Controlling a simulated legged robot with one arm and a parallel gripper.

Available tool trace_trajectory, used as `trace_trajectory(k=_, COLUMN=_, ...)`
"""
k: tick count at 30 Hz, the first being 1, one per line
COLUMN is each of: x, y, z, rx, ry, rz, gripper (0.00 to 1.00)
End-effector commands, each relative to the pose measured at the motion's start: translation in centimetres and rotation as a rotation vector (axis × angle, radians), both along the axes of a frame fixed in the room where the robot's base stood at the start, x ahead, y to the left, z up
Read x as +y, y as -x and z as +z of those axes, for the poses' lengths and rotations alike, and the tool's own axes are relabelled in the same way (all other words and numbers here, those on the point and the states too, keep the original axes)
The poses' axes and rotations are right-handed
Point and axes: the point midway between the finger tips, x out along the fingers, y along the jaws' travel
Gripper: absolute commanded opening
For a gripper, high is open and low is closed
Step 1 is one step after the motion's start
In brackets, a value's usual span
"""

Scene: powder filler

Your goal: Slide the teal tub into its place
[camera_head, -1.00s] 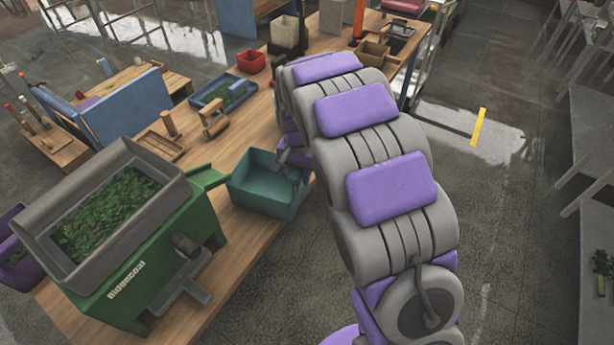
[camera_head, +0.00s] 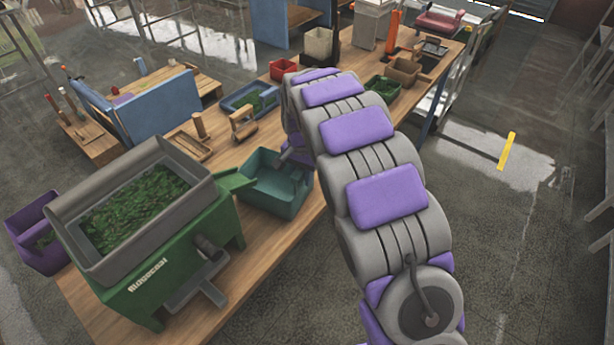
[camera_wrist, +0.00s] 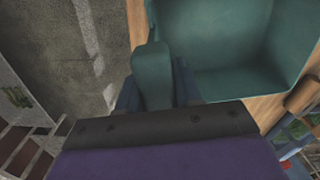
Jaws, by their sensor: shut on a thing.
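The teal tub (camera_head: 268,198) stands upright on the wooden table, just right of the green filler machine (camera_head: 165,215). The machine's green chute (camera_head: 236,180) reaches to the tub's left rim. In the wrist view the tub (camera_wrist: 225,84) looks empty. My gripper (camera_head: 287,157) is at the tub's right far edge in the head view, partly hidden by my arm. In the wrist view my gripper (camera_wrist: 155,88) is shut on a teal upright part of the tub, with a dark finger on each side.
Green leafy material fills the machine's hopper (camera_head: 140,210). A blue tray (camera_head: 250,98), a wooden block tool (camera_head: 243,123) and a red box (camera_head: 283,69) lie farther along the table (camera_head: 285,232). A purple bin (camera_head: 38,235) stands at far left.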

Motion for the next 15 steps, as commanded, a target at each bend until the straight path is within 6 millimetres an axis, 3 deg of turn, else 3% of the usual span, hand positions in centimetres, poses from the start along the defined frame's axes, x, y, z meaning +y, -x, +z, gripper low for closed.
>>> trace_trajectory(k=15, x=-0.01, y=-0.11, z=-0.49, rx=-0.001, ry=0.000, rz=-0.001, gripper=0.00)
